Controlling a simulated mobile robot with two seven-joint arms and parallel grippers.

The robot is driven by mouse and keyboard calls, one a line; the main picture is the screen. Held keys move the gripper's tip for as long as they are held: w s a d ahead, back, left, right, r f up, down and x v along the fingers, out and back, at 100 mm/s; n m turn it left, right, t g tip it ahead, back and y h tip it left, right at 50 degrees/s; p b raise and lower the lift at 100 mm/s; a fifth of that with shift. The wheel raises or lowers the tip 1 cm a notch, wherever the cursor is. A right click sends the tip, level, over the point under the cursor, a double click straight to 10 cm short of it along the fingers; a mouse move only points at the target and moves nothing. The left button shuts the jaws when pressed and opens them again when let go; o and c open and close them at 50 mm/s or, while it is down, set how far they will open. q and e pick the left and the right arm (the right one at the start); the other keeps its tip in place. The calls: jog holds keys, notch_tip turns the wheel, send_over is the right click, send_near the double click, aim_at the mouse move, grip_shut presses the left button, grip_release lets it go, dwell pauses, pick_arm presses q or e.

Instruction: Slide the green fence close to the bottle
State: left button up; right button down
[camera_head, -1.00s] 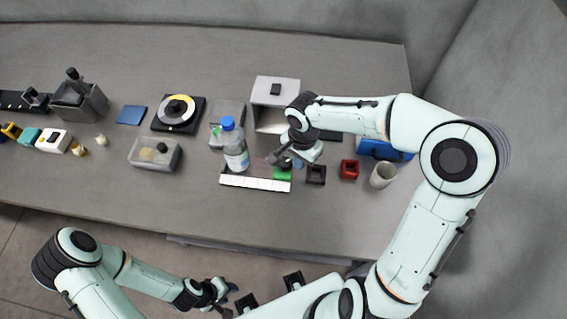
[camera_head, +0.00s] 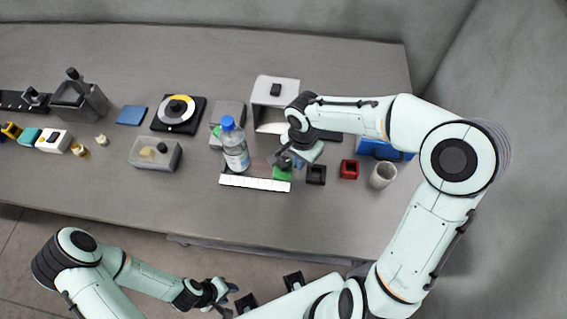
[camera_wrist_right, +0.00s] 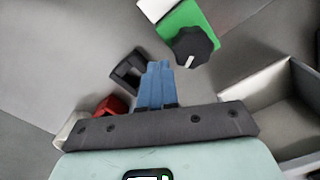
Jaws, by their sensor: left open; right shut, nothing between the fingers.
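The green fence (camera_head: 282,173) sits at the right end of a white strip (camera_head: 255,183), to the right of the bottle and apart from it. In the right wrist view the green fence (camera_wrist_right: 188,30) carries a black knob (camera_wrist_right: 192,46). The clear bottle (camera_head: 235,155) with a blue cap stands upright behind the strip. My right gripper (camera_head: 285,161) is just behind the fence; its blue fingers (camera_wrist_right: 158,68) are shut and empty, close beside the knob. Contact cannot be told. My left gripper (camera_head: 222,295) is open and empty in front of the table.
A black square holder (camera_head: 316,175), a red one (camera_head: 349,169) and a light cup (camera_head: 382,175) stand to the right. A grey box (camera_head: 274,98) is behind my right gripper. A clear tray (camera_head: 155,154) lies left of the bottle. The front table strip is clear.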

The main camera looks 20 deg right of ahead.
aim_at(299, 174)
pick_arm(q)
jog(key=shift+f, duration=0.1)
pick_arm(e)
jog(key=shift+f, duration=0.1)
pick_arm(q)
jog(key=shift+s+f+b, duration=0.4)
jog(key=shift+f+b, duration=0.25)
jog(key=shift+f, duration=0.1)
jog(key=shift+s+f+b, duration=0.4)
jog(key=shift+f+b, duration=0.3)
jog(key=shift+f, duration=0.05)
jog(key=shift+s+f+b, duration=0.4)
jog(key=shift+f+b, duration=0.25)
jog(key=shift+f, duration=0.1)
pick_arm(e)
jog(key=shift+f, duration=2.2)
pick_arm(q)
jog(key=shift+r, duration=0.1)
pick_arm(e)
jog(key=shift+r, duration=0.25)
pick_arm(q)
jog(key=shift+w+r, duration=0.1)
jog(key=shift+r, duration=0.05)
pick_arm(e)
jog(key=shift+r, duration=0.35)
